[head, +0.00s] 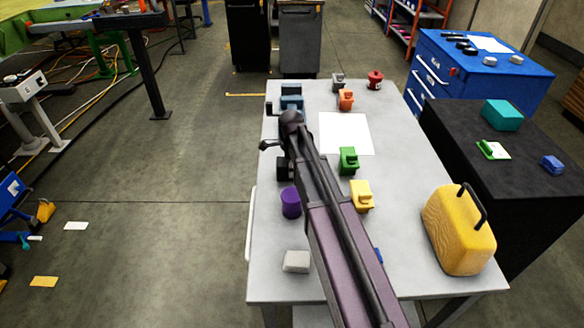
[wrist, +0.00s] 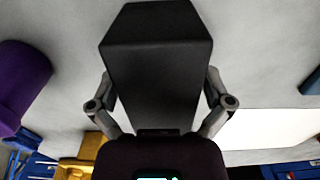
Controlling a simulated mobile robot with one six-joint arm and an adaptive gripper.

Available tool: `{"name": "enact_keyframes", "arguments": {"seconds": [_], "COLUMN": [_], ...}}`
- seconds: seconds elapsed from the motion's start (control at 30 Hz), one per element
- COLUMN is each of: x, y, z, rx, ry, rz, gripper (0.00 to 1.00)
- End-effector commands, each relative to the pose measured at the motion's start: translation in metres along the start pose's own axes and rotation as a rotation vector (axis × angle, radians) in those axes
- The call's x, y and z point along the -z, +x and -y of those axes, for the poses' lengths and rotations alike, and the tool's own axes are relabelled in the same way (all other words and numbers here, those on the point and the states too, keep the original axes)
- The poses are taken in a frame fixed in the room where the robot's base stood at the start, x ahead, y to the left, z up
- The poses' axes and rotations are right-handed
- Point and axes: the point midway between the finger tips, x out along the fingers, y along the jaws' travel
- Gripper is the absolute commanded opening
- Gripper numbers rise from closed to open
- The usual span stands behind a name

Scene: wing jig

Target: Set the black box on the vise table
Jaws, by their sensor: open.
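The black box (wrist: 158,75) fills the middle of the wrist view, with one finger of my gripper (wrist: 159,88) along each side of it. My gripper is open around the box; finger contact is not clear, and the fingertips are partly hidden. In the head view the black box (head: 283,168) shows only partly, on the grey table (head: 400,230), left of my arm and behind the purple cylinder. A blue-teal vise (head: 291,90) stands at the far left corner of this table.
A purple cylinder (head: 291,202) stands close to the box. Green (head: 348,160), yellow (head: 361,196) and orange (head: 345,99) blocks, a white sheet (head: 345,133), a grey block (head: 296,261) and a yellow case (head: 459,230) share the table. A dark cabinet (head: 530,195) adjoins at right.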

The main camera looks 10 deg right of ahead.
Motion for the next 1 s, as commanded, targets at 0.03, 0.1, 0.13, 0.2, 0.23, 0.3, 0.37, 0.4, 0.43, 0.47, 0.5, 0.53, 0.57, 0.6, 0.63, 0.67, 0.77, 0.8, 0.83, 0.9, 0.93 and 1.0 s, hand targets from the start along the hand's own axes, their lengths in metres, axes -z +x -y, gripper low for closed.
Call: {"name": "enact_keyframes", "arguments": {"seconds": [0.03,0.1,0.13,0.2,0.23,0.3,0.37,0.4,0.43,0.47,0.5,0.53,0.57,0.6,0.63,0.67,0.77,0.8,0.83,0.9,0.93,1.0], "x": [0.000,0.000,0.000,0.000,0.000,0.000,0.000,0.000,0.000,0.000,0.000,0.000,0.000,0.000,0.000,0.000,0.000,0.000,0.000,0.000,0.000,0.000], "y": [0.000,-0.001,-0.001,-0.002,-0.003,-0.006,-0.009,-0.011,-0.013,-0.015,-0.018,-0.020,-0.023,-0.026,-0.029,-0.031,-0.040,-0.043,-0.046,-0.052,-0.054,-0.060], "z": [0.000,0.000,0.000,0.000,0.000,0.000,0.000,0.000,0.000,0.000,0.000,0.000,0.000,0.000,0.000,0.000,0.000,0.000,0.000,0.000,0.000,0.000], "rx": [0.000,0.000,0.000,0.000,0.000,0.000,0.000,0.000,0.000,0.000,0.000,0.000,0.000,0.000,0.000,0.000,0.000,0.000,0.000,0.000,0.000,0.000], "ry": [0.000,0.000,0.000,0.000,0.000,0.000,0.000,0.000,0.000,0.000,0.000,0.000,0.000,0.000,0.000,0.000,0.000,0.000,0.000,0.000,0.000,0.000], "rz": [0.000,0.000,0.000,0.000,0.000,0.000,0.000,0.000,0.000,0.000,0.000,0.000,0.000,0.000,0.000,0.000,0.000,0.000,0.000,0.000,0.000,0.000], "gripper": [1.00,1.00,1.00,1.00,1.00,1.00,1.00,1.00,1.00,1.00,1.00,1.00,1.00,1.00,1.00,1.00,1.00,1.00,1.00,1.00,1.00,1.00]}}
